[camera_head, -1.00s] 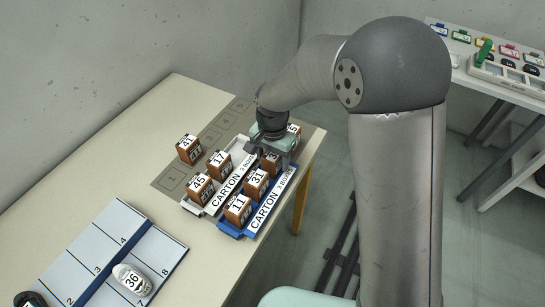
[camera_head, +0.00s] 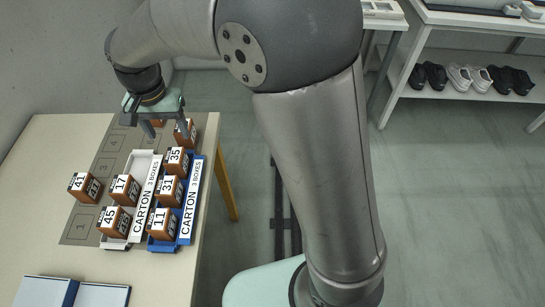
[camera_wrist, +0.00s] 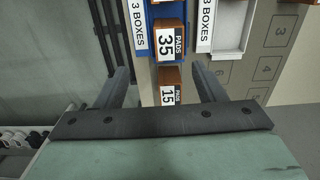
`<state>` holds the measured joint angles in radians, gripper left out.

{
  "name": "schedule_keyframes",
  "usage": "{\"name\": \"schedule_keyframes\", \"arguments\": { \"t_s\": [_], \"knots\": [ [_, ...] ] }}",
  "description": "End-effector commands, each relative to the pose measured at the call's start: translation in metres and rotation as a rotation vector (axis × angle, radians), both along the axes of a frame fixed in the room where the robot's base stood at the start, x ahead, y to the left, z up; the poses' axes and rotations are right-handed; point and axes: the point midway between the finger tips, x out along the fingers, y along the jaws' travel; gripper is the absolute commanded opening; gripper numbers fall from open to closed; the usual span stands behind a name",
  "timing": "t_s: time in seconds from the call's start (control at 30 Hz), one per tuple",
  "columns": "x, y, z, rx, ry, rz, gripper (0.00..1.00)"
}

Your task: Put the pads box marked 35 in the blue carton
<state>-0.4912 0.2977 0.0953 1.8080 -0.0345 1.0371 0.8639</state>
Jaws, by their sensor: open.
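The pads box marked 35 (camera_head: 176,161) stands upright in the far end of the blue carton (camera_head: 191,206), in line behind the boxes marked 31 (camera_head: 169,191) and 11 (camera_head: 162,223). In the wrist view box 35 (camera_wrist: 170,41) shows beyond the fingertips, against the blue carton (camera_wrist: 151,15). My gripper (camera_head: 166,124) is open and empty, past the carton's far end and apart from box 35. In the wrist view its fingers (camera_wrist: 160,78) are spread, with a box marked 15 (camera_wrist: 170,88) seen between them; contact cannot be told.
Beside the blue carton, a white carton (camera_head: 138,198) holds boxes 17 (camera_head: 124,189) and 45 (camera_head: 115,222). Box 41 (camera_head: 85,187) stands on the grey mat (camera_head: 76,232). Another box (camera_head: 158,123) is partly hidden behind my gripper. The table's right edge is close to the blue carton.

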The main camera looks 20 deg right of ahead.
Motion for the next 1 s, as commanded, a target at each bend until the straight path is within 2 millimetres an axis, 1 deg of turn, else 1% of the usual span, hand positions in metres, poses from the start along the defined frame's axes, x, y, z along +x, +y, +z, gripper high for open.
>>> {"name": "schedule_keyframes", "arguments": {
  "t_s": [0.03, 0.07, 0.1, 0.17, 0.2, 0.27, 0.3, 0.4, 0.5, 0.6, 0.7, 1.0],
  "knots": [
    [-0.004, -0.023, 0.007, -0.001, -0.007, 0.006, 0.63],
    [-0.008, -0.040, 0.010, -0.002, -0.010, 0.017, 0.63],
    [-0.017, -0.065, 0.015, -0.004, -0.013, 0.036, 0.63],
    [-0.036, -0.107, 0.019, -0.005, -0.019, 0.070, 0.63],
    [-0.052, -0.133, 0.021, -0.005, -0.022, 0.097, 0.63],
    [-0.078, -0.169, 0.020, -0.006, -0.025, 0.134, 0.63],
    [-0.096, -0.189, 0.017, -0.006, -0.028, 0.159, 0.63],
    [-0.138, -0.224, 0.008, -0.003, -0.033, 0.214, 0.63],
    [-0.167, -0.242, -0.001, 0.001, -0.037, 0.255, 0.63],
    [-0.181, -0.249, -0.006, 0.004, -0.038, 0.278, 0.63],
    [-0.184, -0.251, -0.008, 0.004, -0.037, 0.287, 0.63],
    [-0.183, -0.250, -0.008, 0.005, -0.036, 0.286, 0.63]
  ]
}}
